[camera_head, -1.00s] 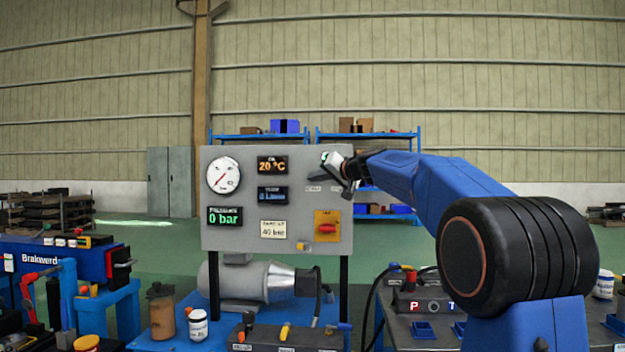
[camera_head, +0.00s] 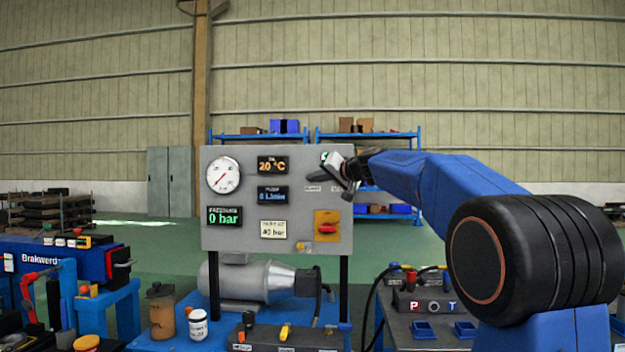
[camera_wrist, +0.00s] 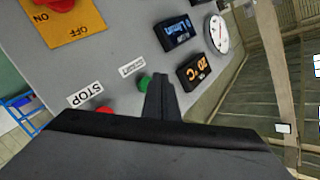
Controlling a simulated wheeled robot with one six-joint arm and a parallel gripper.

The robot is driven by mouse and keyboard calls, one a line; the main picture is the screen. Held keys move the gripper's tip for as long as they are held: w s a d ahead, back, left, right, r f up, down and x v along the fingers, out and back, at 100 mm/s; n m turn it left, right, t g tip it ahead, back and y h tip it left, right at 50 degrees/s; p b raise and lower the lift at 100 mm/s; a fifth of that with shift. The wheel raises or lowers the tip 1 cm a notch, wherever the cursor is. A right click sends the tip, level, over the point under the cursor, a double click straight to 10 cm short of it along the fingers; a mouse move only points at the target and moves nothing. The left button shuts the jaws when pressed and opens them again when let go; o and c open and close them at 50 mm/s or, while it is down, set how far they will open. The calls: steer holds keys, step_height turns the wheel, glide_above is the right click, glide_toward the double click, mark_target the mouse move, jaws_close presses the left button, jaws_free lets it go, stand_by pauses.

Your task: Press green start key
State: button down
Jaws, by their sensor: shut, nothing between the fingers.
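The green start key (camera_wrist: 144,83) is a small round button on the grey control panel (camera_wrist: 110,40). In the head view, a sliver of the green key (camera_head: 323,155) shows at the panel's upper right corner. My gripper (camera_head: 336,164) is at that corner, just right of the key. In the wrist view, the shut fingers (camera_wrist: 161,78) are empty, and their tip overlaps the key's right edge. I cannot tell whether they touch it. The red stop key (camera_wrist: 104,109) is partly hidden behind my gripper, beside the STOP label (camera_wrist: 85,94).
The panel also bears a white pressure gauge (camera_head: 223,175), displays reading 20 °C (camera_head: 272,166) and 0 bar (camera_head: 225,216), and a red switch on a yellow plate (camera_head: 327,228). A motor (camera_head: 245,279) stands below it. A cluttered blue bench (camera_head: 80,262) is at left.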

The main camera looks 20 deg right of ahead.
steer(key=s, duration=0.1)
steer(key=s+a, duration=0.1)
steer(key=s, duration=0.2)
steer(key=shift+s+a, duration=0.1)
steer(key=shift+a, duration=0.3)
stand_by(0.5)
steer(key=s+a+f+n+g+h, duration=0.1)
steer(key=s+a+f+g, duration=0.25)
steer(key=s+f, duration=0.85)
steer(key=s+a+f+n+g+h, duration=0.1)
steer(key=s+a+f+g, duration=0.25)
steer(key=s+f, duration=0.9)
steer(key=s+d+f+g+h, duration=0.1)
steer(key=s+d+f+h, duration=0.1)
steer(key=s+f, duration=0.9)
steer(key=s+d+f+n+g+h, duration=0.1)
steer(key=s+d+f+g+h, duration=0.1)
steer(key=s+f, duration=0.9)
steer(key=s+d, duration=0.1)
steer(key=s, duration=0.4)
